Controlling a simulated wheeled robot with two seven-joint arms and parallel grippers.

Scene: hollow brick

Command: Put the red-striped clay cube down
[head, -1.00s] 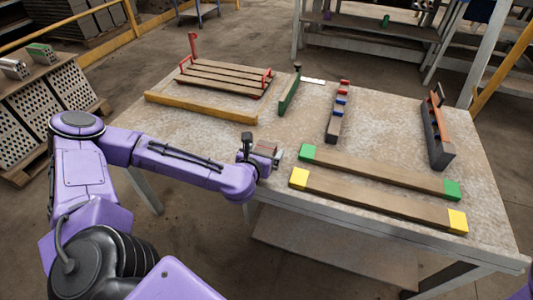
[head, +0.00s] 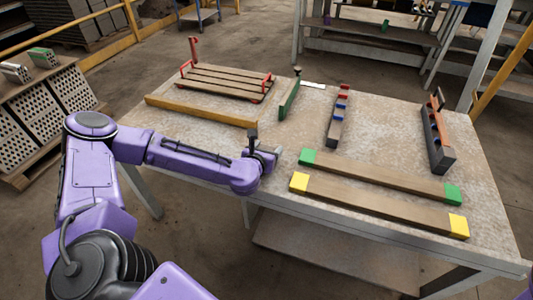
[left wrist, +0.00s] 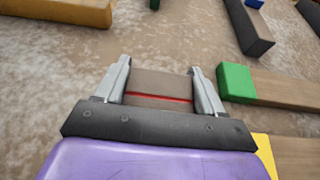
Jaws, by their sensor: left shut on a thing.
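My left gripper (head: 266,156) is over the near left part of the table, left of the green-ended board's green end. In the left wrist view its two grey fingers (left wrist: 160,72) are shut on the red-striped clay cube (left wrist: 160,84), a brownish block with a thin red line across it. The cube sits between the fingers, its lower part hidden by the gripper body. In the head view the gripper mostly hides the cube. I cannot tell whether it touches the table (head: 215,150). My right gripper is not in view.
A green-ended board (head: 380,175) and a yellow-ended board (head: 375,202) lie to the right. A yellow bar (head: 200,110) and a slatted wooden pallet (head: 225,82) lie behind. A green-handled tool (head: 289,98), a block rack (head: 338,118) and a dark holder (head: 437,145) stand farther off.

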